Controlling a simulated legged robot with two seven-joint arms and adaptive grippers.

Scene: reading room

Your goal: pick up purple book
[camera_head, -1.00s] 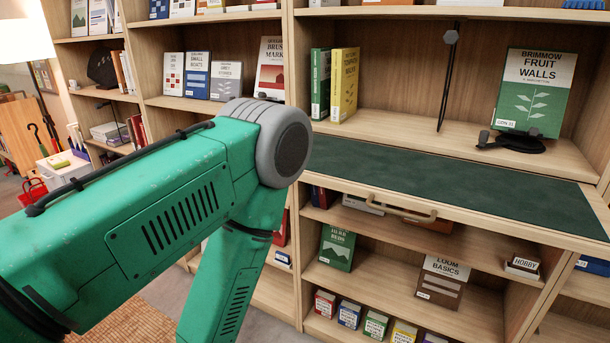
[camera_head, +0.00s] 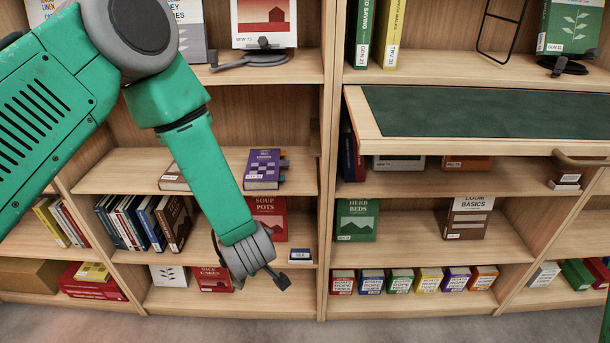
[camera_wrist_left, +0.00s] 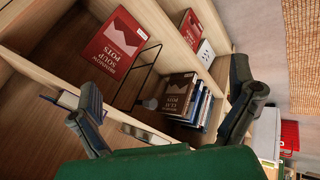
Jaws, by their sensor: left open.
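In the head view, a purple book (camera_head: 263,168) with a checkered cover rests on a middle shelf of the left bookcase. A smaller purple box-like book (camera_head: 455,279) stands in the bottom row of the right bookcase. My left gripper (camera_head: 250,268) hangs below and slightly left of the checkered purple book, in front of the lower shelves. It is apart from that book. My right gripper is not in view.
The red Soup Pots book (camera_head: 268,216) stands below the purple book, near my gripper; it also shows in the wrist view (camera_wrist_left: 115,42). Several upright books (camera_head: 145,222) are to the left. A green-topped ledge (camera_head: 480,110) juts out at the right. The floor (camera_head: 300,332) in front is clear.

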